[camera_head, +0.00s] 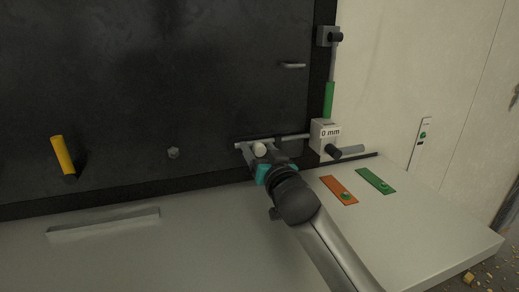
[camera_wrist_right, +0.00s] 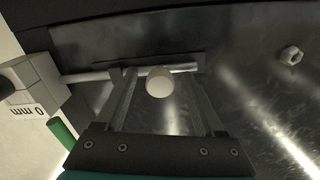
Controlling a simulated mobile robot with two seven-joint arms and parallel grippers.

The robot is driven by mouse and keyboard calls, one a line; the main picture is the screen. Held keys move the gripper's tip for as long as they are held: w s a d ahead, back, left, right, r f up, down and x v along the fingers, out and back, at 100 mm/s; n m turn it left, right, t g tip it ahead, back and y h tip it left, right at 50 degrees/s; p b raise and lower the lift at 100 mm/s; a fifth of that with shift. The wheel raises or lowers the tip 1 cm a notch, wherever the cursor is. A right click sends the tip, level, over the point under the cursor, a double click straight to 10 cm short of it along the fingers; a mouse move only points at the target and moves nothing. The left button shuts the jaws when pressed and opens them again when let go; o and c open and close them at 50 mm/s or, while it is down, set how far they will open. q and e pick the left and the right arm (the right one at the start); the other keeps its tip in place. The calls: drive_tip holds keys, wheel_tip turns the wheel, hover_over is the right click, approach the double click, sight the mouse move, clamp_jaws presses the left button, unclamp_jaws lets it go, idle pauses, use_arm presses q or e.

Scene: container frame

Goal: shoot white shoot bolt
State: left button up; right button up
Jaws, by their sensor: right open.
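The white shoot bolt shows a round white knob (camera_head: 259,149) on a grey rod that lies level along the lower edge of the dark panel. The rod's right end enters a pale housing (camera_head: 323,133) marked "0 mm". My right gripper (camera_head: 262,153) is open at the knob. In the right wrist view the white knob (camera_wrist_right: 159,82) sits between the two spread fingers, with gaps on both sides. The rod (camera_wrist_right: 90,76) passes behind the fingers. My left gripper is not in view.
A yellow handle (camera_head: 63,156) and a small knob (camera_head: 173,153) are on the panel at left. A grey bar (camera_head: 104,224) lies on the ledge. Orange (camera_head: 338,189) and green (camera_head: 375,180) plates lie at right. A green vertical rod (camera_head: 328,99) stands above the housing.

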drive_tip(key=shift+w, duration=0.1)
drive_tip(key=shift+c, duration=0.2)
clamp_jaws()
idle(0.4)
idle(0.8)
